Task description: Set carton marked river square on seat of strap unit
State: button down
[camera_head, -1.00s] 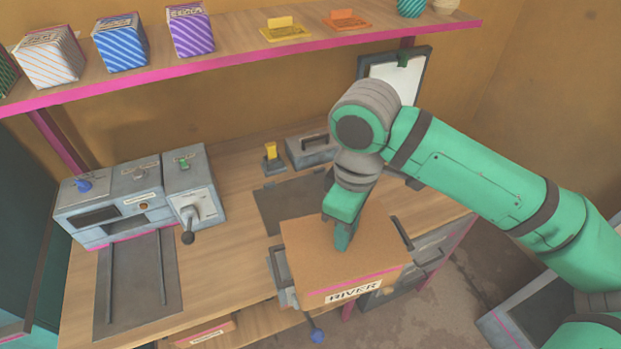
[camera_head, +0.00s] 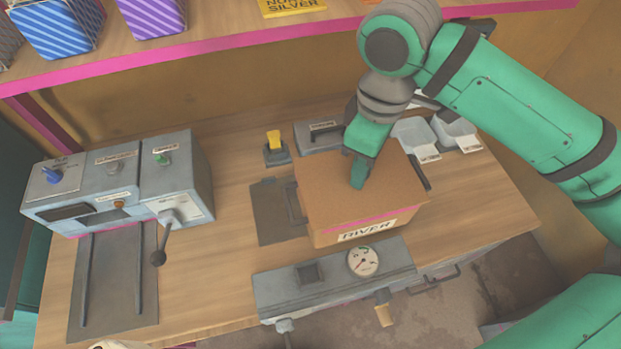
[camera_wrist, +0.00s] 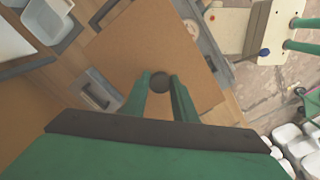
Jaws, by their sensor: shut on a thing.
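The brown carton marked RIVER (camera_head: 345,205) has a pink stripe and dark side handles. My gripper (camera_head: 358,182) is shut on it from above; the exact grip spot is hard to see. In the wrist view the carton's top (camera_wrist: 135,50) spreads below my fingers (camera_wrist: 160,92), with a dark round spot between their tips. The carton is over the bench, partly covering a dark flat plate (camera_head: 270,222); I cannot tell whether it touches. No readable label names the strap unit. A grey unit with a round gauge (camera_head: 290,290) stands in front of the carton.
A grey machine (camera_head: 120,190) with knobs, a lever and a railed plate stands left. Behind the carton are a yellow-topped block (camera_head: 275,150), a grey handled box (camera_head: 318,137) and pale scoops (camera_head: 418,138). A shelf (camera_head: 200,55) runs above. Bare bench lies at right.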

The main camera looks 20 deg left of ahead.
aim_at(324, 158)
jog(key=a+f, duration=0.1)
jog(key=a, duration=0.1)
jog(key=w+a+f, duration=0.1)
jog(key=a, duration=0.2)
jog(key=w+a+f, duration=0.1)
jog(key=a+f, duration=0.1)
jog(key=a, duration=0.1)
jog(key=shift+w, duration=0.25)
jog(key=a+f, duration=0.1)
jog(key=f, duration=0.1)
jog(key=w+a+f, duration=0.1)
jog(key=shift+a+f, duration=0.35)
jog(key=shift+a, duration=0.05)
jog(key=shift+w+a+f, duration=0.1)
jog(key=shift+a+f, duration=0.15)
jog(key=shift+f, duration=0.55)
jog(key=shift+w+a+f, duration=0.15)
jog(key=shift+a+f, duration=0.1)
jog(key=shift+f, duration=0.55)
jog(key=shift+w+a+f, duration=0.1)
jog(key=shift+a+f, duration=0.15)
jog(key=shift+f, duration=0.7)
jog(key=c, duration=1.4)
grip_release()
jog(key=shift+c, duration=0.2)
